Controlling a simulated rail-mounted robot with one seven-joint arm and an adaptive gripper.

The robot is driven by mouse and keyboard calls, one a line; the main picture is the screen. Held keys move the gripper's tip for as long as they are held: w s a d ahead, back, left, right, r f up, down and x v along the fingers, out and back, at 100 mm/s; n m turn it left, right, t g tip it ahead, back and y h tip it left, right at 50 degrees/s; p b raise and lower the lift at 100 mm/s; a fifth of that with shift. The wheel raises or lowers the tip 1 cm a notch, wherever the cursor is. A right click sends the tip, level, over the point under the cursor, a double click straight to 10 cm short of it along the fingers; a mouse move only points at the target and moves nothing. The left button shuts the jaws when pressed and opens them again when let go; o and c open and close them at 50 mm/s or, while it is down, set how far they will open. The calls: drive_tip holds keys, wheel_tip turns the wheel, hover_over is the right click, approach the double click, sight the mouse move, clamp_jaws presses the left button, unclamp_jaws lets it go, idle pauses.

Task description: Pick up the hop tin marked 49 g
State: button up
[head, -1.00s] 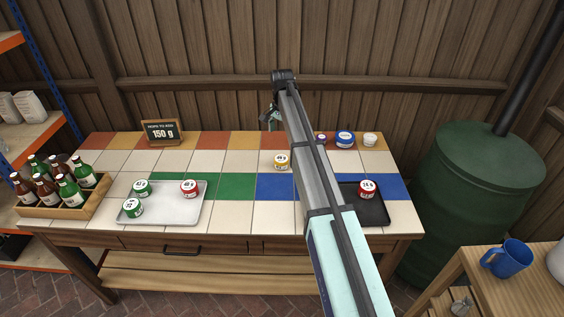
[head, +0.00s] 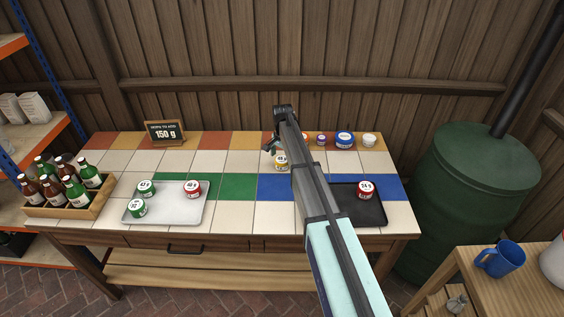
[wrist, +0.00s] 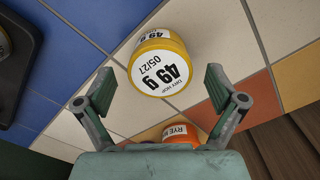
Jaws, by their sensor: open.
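The yellow hop tin marked 49 g (head: 281,162) stands on the white tiles near the middle of the table. In the wrist view its lid label (wrist: 160,70) reads 49 g and 05/27. My gripper (head: 270,146) is just behind and above the tin. In the wrist view the two fingers of my gripper (wrist: 158,88) are spread apart, with the tin lying between and beyond their tips, not touched. My arm hides part of the table to the right of the tin.
A grey tray (head: 170,212) with green and red tins is at left, and a dark tray (head: 372,211) with a red tin (head: 365,189) at right. An orange tin (wrist: 180,134), a blue tub (head: 345,138) and a white one (head: 369,140) stand along the back.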

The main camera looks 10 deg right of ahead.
drive_tip(key=shift+f, duration=1.15)
drive_tip(key=c, duration=1.2)
drive_tip(key=shift+r, duration=0.2)
drive_tip(key=shift+c, duration=0.2)
